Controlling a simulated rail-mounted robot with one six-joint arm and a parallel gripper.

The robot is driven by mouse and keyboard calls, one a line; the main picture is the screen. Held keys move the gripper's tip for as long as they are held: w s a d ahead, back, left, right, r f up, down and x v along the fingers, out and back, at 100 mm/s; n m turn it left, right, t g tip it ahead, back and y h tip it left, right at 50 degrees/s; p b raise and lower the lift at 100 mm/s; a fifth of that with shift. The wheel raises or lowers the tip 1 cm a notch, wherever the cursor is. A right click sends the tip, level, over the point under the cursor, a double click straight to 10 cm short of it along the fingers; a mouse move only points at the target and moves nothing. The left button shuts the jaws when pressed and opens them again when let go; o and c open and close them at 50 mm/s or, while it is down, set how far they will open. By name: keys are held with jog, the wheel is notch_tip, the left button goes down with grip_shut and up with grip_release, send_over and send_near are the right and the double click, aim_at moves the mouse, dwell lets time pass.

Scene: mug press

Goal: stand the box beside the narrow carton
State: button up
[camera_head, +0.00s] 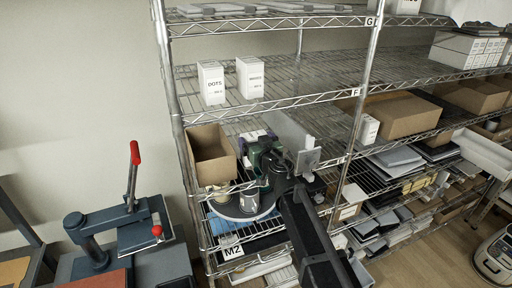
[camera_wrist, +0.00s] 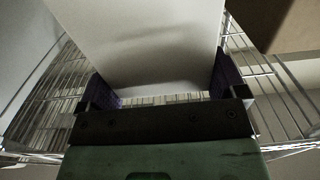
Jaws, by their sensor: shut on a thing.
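My gripper (camera_wrist: 165,84) is shut on a pale, plain box (camera_wrist: 140,38), which fills the space between the two purple-padded fingers in the wrist view. I cannot tell which one is the narrow carton.
An open brown bin (camera_head: 211,157) stands left of my gripper. A small white box (camera_head: 368,128) and a brown carton (camera_head: 397,115) are to the right. The upper shelf (camera_head: 305,76) is bare right of the cartons. A rack post (camera_head: 362,92) rises there. A red-handled press (camera_head: 128,215) stands left.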

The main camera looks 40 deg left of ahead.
jog(key=shift+x, duration=1)
notch_tip(320, 180, down, 4)
jog(key=b, duration=0.4)
jog(key=shift+s+d+r, duration=0.1)
jog(key=shift+d+r, duration=0.05)
jog(key=shift+r, duration=0.15)
jog(key=shift+c, duration=0.6)
jog(key=shift+f, duration=0.2)
jog(key=o, duration=1)
jog(key=shift+o, duration=0.3)
jog(key=shift+r, duration=0.1)
